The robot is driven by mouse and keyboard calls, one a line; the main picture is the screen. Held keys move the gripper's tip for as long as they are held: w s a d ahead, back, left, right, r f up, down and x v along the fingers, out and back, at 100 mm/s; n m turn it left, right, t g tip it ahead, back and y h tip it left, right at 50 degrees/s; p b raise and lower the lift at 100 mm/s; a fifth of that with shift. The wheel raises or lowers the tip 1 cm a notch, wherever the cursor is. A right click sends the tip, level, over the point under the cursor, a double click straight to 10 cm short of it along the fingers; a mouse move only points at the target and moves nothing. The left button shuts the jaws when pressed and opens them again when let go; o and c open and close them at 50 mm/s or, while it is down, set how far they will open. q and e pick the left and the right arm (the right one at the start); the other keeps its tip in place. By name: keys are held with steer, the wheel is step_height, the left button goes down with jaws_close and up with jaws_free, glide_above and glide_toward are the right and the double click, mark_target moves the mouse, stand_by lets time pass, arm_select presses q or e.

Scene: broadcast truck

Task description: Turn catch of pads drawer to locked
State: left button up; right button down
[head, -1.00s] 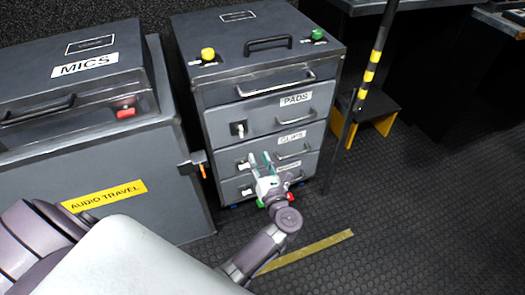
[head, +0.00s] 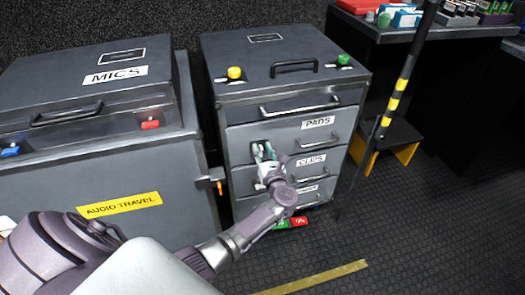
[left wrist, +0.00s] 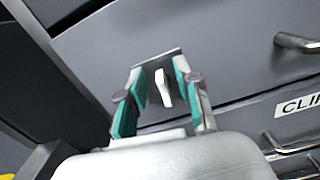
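The pads drawer (head: 290,133) is a grey front in the cabinet, under the PADS label (head: 318,122), and looks closed. Its catch, a small white lever (left wrist: 163,88) on a dark plate, shows in the left wrist view, roughly upright in that picture. My left gripper (head: 264,152) is at this catch. In the left wrist view the gripper (left wrist: 162,105) is open, with one green-padded finger on each side of the lever and a gap visible at the left. Whether the right finger touches the lever is unclear. In the head view the fingers partly hide the catch. My right gripper is not in view.
The clips drawer label (head: 311,160) and handle (head: 315,175) are just below. A grey MICS case (head: 100,150) stands close at the left. A striped pole (head: 391,100) and a step (head: 395,140) stand at the right. Red and green items (head: 291,222) lie on the floor.

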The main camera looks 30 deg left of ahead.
arm_select(q)
steer(key=shift+a, duration=0.1)
jaws_close()
